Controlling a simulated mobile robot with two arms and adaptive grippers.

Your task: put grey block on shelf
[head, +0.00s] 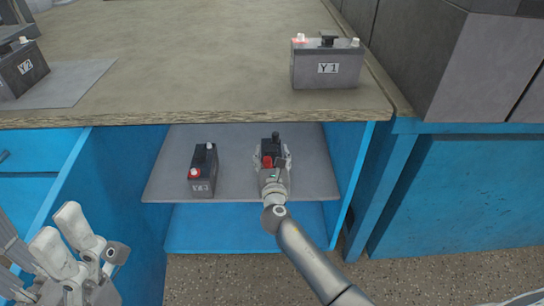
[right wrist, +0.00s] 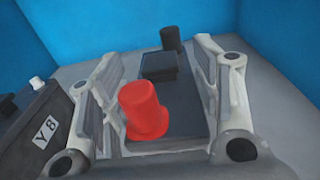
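The grey block (head: 271,148) looks like a dark grey battery with a red cap and a black cap. It is over the shelf (head: 230,185) inside the blue cabinet, in the right part of that shelf. My right gripper (head: 273,160) has its fingers along both sides of the block and appears shut on it. The right wrist view shows the block (right wrist: 168,98) between the two fingers, with the red cap nearest. Its underside is hidden, so I cannot tell whether it rests on the shelf. My left gripper (head: 62,232) is empty and open at the lower left.
Another battery (head: 203,171) stands on the shelf to the left; its label reads Y 8 in the right wrist view (right wrist: 42,130). Battery Y1 (head: 327,65) and another battery (head: 20,70) stand on the worktop (head: 190,60). Blue cabinet walls close the shelf's sides.

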